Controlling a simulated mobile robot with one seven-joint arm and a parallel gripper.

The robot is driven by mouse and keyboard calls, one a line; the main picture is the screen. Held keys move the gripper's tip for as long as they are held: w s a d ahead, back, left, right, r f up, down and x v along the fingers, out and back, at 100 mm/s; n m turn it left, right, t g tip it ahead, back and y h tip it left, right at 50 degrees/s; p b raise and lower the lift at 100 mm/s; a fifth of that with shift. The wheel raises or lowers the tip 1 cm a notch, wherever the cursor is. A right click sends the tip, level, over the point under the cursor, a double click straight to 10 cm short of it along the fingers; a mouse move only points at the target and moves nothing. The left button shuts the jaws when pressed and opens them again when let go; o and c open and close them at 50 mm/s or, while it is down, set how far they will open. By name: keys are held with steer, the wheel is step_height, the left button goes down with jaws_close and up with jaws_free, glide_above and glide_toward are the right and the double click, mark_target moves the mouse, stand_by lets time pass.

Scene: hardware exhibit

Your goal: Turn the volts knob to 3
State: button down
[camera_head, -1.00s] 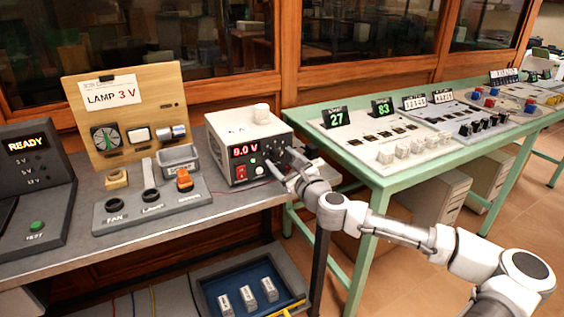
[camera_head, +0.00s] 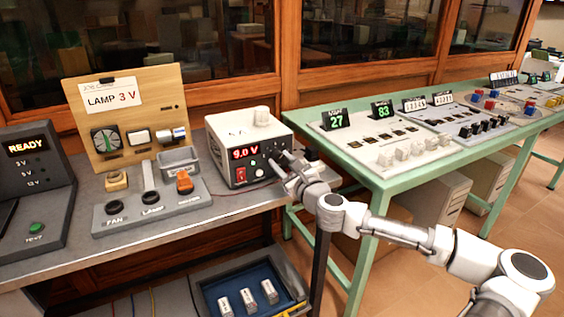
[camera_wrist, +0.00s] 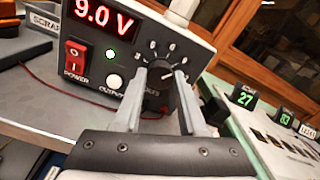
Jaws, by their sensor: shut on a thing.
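The power supply (camera_head: 221,150) is a white box with a dark front panel on the grey bench. Its red display (camera_wrist: 103,15) reads 9.0 V. The dark volts knob (camera_wrist: 164,83) is on the front panel, right of the display, with a white pointer mark and a ring of white numbers around it. My gripper (camera_wrist: 161,76) is shut on the knob, one grey finger on each side. The fingers partly hide the knob and the numbers. In the head view my gripper (camera_head: 281,163) covers the knob.
A red power switch (camera_wrist: 75,58) and a white output button (camera_wrist: 114,82) sit left of the knob. A wooden board with a LAMP 3 V card (camera_head: 112,97) stands to the left. The green table (camera_head: 380,180) is close on the right.

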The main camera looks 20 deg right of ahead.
steer(key=shift+n, duration=0.3)
steer(key=n+p, duration=0.1)
steer(key=n, duration=0.4)
steer(key=shift+n, duration=0.3)
steer(key=n+p, duration=0.1)
steer(key=n, duration=1)
steer(key=shift+n+p, duration=0.3)
steer(key=shift+n, duration=0.1)
steer(key=n, duration=0.6)
steer(key=shift+d, duration=0.1)
steer(key=shift+c, duration=2.3)
jaws_free()
